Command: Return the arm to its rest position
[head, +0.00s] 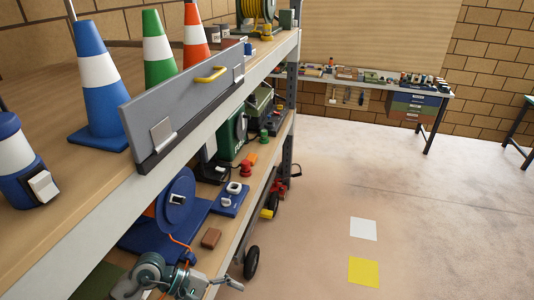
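My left arm comes in at the bottom left, and its gripper (212,278) is low in front of the shelf rack's lower board. Its fingers are small and partly overlap in view, so I cannot tell whether they are apart or closed. No held thing can be made out. A blue reel (174,207) with an orange cord is just above and behind it, and the cord runs down close to the gripper. My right gripper is not in view.
The upper shelf (75,210) holds blue, green and orange cones behind a grey panel (185,100) with a yellow handle. A brown block (211,238) and blue tray (232,199) lie on the lower board. Open floor with white (363,229) and yellow (364,271) squares spreads right.

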